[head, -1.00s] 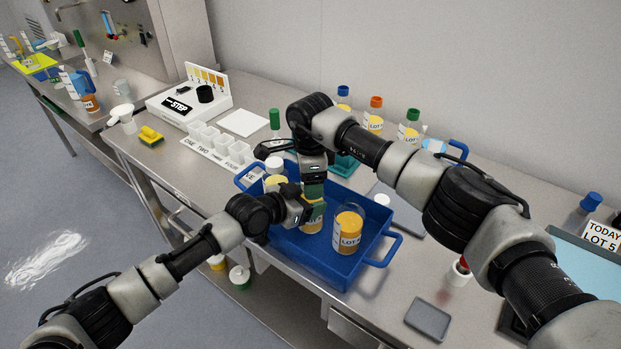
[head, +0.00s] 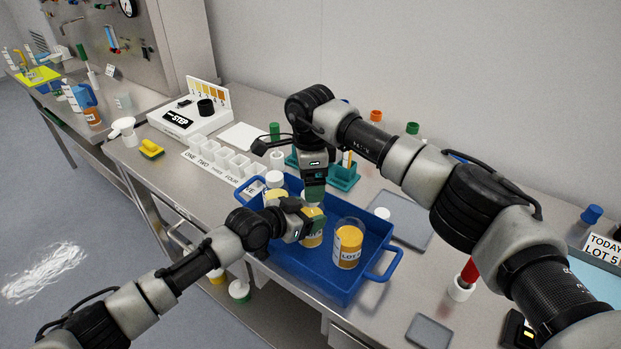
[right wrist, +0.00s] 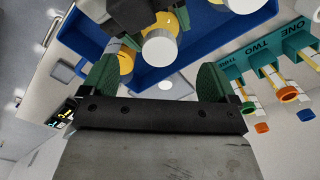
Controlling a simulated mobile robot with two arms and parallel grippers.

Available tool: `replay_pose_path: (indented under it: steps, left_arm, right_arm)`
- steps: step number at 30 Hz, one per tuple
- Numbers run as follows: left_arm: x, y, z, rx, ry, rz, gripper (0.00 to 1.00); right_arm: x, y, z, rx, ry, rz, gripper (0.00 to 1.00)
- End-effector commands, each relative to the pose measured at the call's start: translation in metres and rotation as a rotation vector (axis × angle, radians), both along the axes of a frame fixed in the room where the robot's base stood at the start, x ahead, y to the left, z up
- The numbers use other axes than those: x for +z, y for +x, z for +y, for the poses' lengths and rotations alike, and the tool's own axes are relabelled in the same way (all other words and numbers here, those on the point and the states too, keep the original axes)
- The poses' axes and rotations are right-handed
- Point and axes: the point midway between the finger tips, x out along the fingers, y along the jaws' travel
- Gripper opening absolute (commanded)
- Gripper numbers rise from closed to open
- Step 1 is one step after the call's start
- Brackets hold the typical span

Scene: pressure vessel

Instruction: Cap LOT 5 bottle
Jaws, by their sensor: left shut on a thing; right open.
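The blue tray (head: 300,262) holds several bottles with yellow contents. My left gripper (head: 312,222) is shut on one bottle in the tray (head: 312,240); in the right wrist view a white cap (right wrist: 160,47) sits on top of it. A white-capped bottle (head: 274,180) stands at the back left. A loose white cap (head: 381,213) lies beyond the tray.
A teal rack (head: 345,178) and bottles with coloured caps stand behind the tray. A TODAY LOT 5 sign (head: 604,248) is at far right. A white cup row (head: 225,165) is left. A red-handled tool in a white holder (head: 461,288) stands at right front.

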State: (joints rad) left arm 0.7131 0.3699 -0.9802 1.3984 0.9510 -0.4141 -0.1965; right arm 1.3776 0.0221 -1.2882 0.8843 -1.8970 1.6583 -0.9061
Motion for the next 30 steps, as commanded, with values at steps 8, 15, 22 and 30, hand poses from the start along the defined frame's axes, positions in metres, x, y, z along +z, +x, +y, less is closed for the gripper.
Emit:
replay_pose_path:
  steps: [8, 15, 22, 30]
  left_arm:
    - [0.0, 0.0, 0.0, 0.0, 0.0, 0.0, 0.01]
    - [0.0, 0.0, 0.0, 0.0, 0.0, 0.0, 0.01]
    - [0.0, 0.0, 0.0, 0.0, 0.0, 0.0, 0.01]
    - [0.0, 0.0, 0.0, 0.0, 0.0, 0.0, 0.01]
  right_arm:
    - [0.0, 0.0, 0.0, 0.0, 0.0, 0.0, 0.98]
    - [0.02, 0.001, 0.0, 0.0, -0.001, -0.003, 0.98]
    - [0.07, 0.001, 0.0, 0.0, -0.001, -0.004, 0.98]
    - [0.112, 0.001, 0.0, -0.001, 0.0, -0.001, 0.98]
